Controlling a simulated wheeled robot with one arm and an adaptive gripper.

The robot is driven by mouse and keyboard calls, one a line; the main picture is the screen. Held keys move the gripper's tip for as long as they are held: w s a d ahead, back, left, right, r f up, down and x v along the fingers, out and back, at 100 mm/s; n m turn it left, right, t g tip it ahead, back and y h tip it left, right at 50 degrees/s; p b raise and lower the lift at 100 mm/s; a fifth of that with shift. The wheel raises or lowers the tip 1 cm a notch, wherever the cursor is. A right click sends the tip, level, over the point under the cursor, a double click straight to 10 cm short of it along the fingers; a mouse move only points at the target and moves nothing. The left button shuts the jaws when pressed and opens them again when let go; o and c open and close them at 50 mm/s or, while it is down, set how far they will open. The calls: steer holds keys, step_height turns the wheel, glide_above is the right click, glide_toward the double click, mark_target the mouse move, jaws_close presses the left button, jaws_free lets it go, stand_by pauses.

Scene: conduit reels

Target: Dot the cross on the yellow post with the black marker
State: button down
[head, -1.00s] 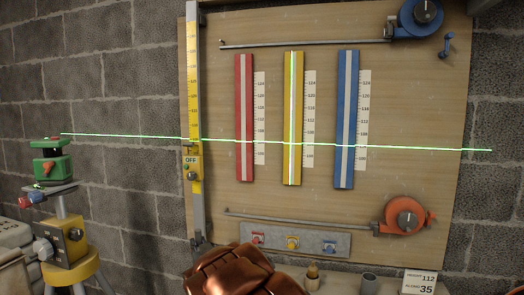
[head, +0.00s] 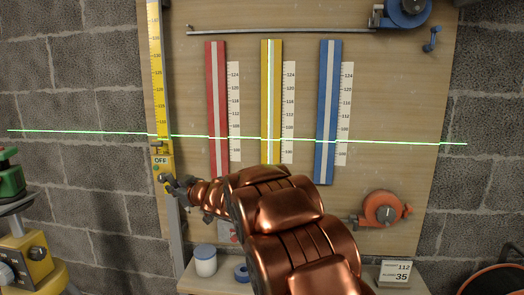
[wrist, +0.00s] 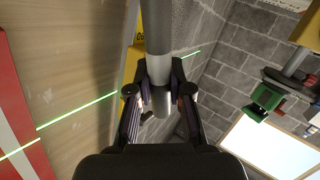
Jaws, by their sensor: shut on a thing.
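The yellow post (head: 263,100) hangs on the board between the red post (head: 212,100) and the blue post (head: 324,100). It has a pale vertical stripe, and a green laser line crosses it low down; I see no separate pen mark there. My gripper (head: 171,184) is at the yellow slider marked OFF (head: 162,160) on the staff left of the posts. In the wrist view my gripper (wrist: 159,93) is shut on a grey cylinder (wrist: 157,35); what it belongs to is unclear. I cannot pick out a black marker.
My arm crosses the lower board and hides part of it. A blue reel (head: 405,10) and an orange reel (head: 382,209) are at the right. A white jar (head: 204,262) and a blue ring (head: 241,273) stand on the shelf. A green laser unit (head: 10,178) is far left.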

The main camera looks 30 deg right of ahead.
steer(key=s+d+r+n+g+y+p, duration=0.2)
steer(key=s+d+r+n+g+p, duration=0.15)
steer(key=r+n+p, duration=0.3)
steer(key=s+d+r+n+g+y+p, duration=0.2)
steer(key=s+d+r+n+p, duration=0.1)
steer(key=s+r+n+p, duration=0.3)
steer(key=s+d+n+g+p, duration=0.2)
steer(key=s+d+n+p, duration=0.65)
steer(key=s, duration=0.55)
steer(key=w+d+p, duration=0.5)
steer(key=w+d, duration=0.1)
steer(key=shift+y, duration=0.4)
steer(key=shift+f, duration=0.1)
steer(key=shift+d+b, duration=0.1)
steer(key=shift+b, duration=0.2)
stand_by(1.0)
steer(key=shift+w+d, duration=0.25)
stand_by(1.2)
steer(key=shift+s, duration=0.1)
stand_by(0.3)
